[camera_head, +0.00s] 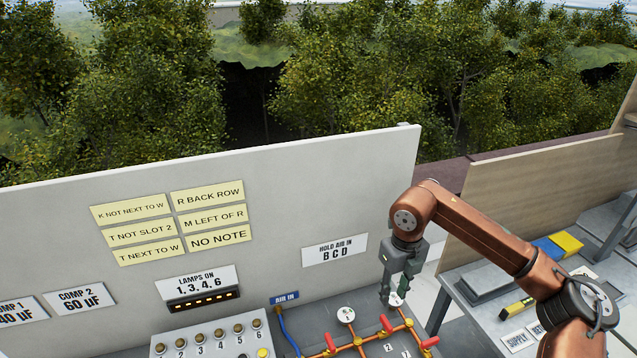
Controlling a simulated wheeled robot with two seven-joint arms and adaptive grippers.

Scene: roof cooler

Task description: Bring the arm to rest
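My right arm (480,235), copper-coloured, reaches in from the right edge and bends down at its wrist. Its grey-green gripper (396,291) points down over the right part of the grey bench, above the pipe panel. Its two fingers look apart, with nothing seen held between them. A round white gauge (396,300) shows just at the fingertips; I cannot tell whether they touch it. My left gripper is not in view.
An orange pipe manifold (372,341) with red handles and another white gauge (346,315) lies below the gripper. A lamp switch box (205,338) stands left. A white wall panel (290,215) rises behind. A side bench (470,315) with a yellow block (566,243) is right.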

